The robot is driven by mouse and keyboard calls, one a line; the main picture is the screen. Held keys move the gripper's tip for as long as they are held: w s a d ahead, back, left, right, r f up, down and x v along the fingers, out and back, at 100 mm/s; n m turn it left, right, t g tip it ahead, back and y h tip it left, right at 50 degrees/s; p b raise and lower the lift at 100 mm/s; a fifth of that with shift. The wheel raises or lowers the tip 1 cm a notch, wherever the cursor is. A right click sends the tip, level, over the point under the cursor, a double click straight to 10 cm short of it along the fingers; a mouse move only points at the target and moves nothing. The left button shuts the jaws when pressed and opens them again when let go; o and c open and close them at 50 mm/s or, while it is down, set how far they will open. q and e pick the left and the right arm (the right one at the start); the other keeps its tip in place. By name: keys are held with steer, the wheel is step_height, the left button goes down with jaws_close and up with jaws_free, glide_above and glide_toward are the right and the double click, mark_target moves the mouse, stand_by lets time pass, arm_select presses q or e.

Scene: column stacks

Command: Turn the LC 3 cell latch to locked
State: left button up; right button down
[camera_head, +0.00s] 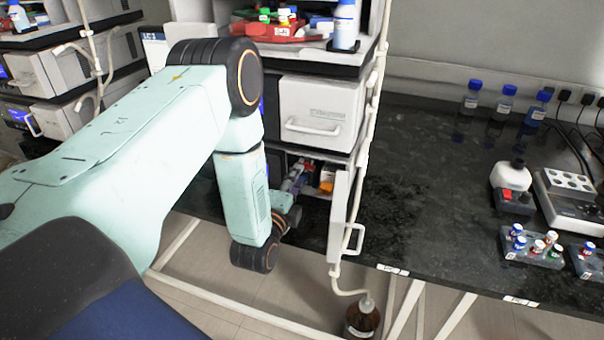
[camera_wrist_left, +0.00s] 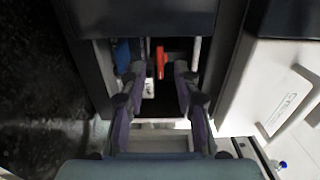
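The LC 3 stack carries a white sign (camera_head: 152,37) reading "LC 3", partly hidden by my arm. Its low compartment is open, and its white door (camera_head: 341,215) with a handle stands swung out. In the left wrist view, a small red lever (camera_wrist_left: 160,62), which looks like the cell latch, stands upright in the dark recess. My left gripper (camera_wrist_left: 156,78) is open, with a finger on each side of the lever and visible gaps between. In the head view the left gripper (camera_head: 297,178) is at the compartment opening, partly hidden by my wrist. My right gripper is not in view.
A white module with a handle (camera_head: 319,112) sits above the opening. Tubing runs down the stack to a brown bottle (camera_head: 362,318) below the bench. Blue-capped bottles (camera_head: 503,103) and vial racks (camera_head: 530,246) stand right on the dark bench (camera_head: 420,190), whose middle is clear.

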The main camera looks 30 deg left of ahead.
arm_select(q)
steer(key=shift+d+x, duration=0.15)
steer(key=shift+x, duration=0.65)
steer(key=shift+d+x, duration=0.1)
steer(key=shift+x, duration=0.75)
jaws_close()
